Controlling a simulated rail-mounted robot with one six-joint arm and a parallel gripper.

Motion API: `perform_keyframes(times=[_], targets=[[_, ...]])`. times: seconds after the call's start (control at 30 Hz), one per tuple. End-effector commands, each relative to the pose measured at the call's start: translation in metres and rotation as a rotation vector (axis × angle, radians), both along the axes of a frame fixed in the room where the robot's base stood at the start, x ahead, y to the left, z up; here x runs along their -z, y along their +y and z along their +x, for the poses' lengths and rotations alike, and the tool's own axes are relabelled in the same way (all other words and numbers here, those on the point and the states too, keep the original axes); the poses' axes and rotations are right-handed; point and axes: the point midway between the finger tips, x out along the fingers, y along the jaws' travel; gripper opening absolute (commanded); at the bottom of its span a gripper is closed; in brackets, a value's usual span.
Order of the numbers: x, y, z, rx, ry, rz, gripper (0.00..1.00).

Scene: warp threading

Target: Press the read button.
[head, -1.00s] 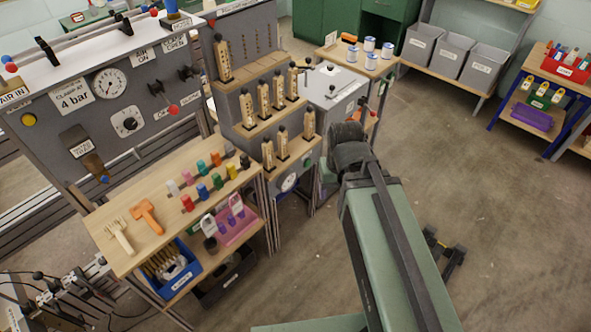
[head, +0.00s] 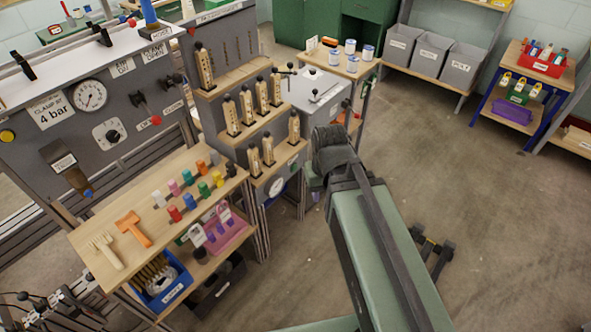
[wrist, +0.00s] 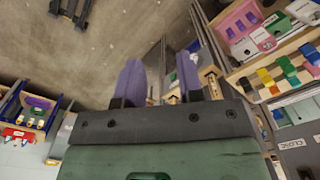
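I cannot make out a button marked read in either view. The grey panel (head: 120,100) at the left of the head view carries a round gauge (head: 91,95), a black knob (head: 113,135) and a yellow round button (head: 7,136) whose label is not readable. A white-faced dial (head: 277,186) sits low under the stepped shelves, partly hidden. My gripper (wrist: 159,80) shows in the wrist view with its two purple fingers apart and nothing between them.
A wooden bench (head: 150,215) holds coloured pegs, a comb and an orange tool. Stepped shelves (head: 240,135) hold several wooden pieces. A white box (head: 315,90) stands behind them. Grey bins (head: 433,50) stand at the back. The floor (head: 480,210) on the right is mostly clear.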

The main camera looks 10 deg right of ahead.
Motion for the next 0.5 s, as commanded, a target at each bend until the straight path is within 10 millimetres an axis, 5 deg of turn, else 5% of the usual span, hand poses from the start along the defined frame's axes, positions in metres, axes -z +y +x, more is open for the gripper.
perform_keyframes(times=[0.2, 0.5], targets=[[0.0, 0.0, 0.0, 0.0, 0.0, 0.0, 0.0], [0.0, 0.0, 0.0, 0.0, 0.0, 0.0, 0.0]])
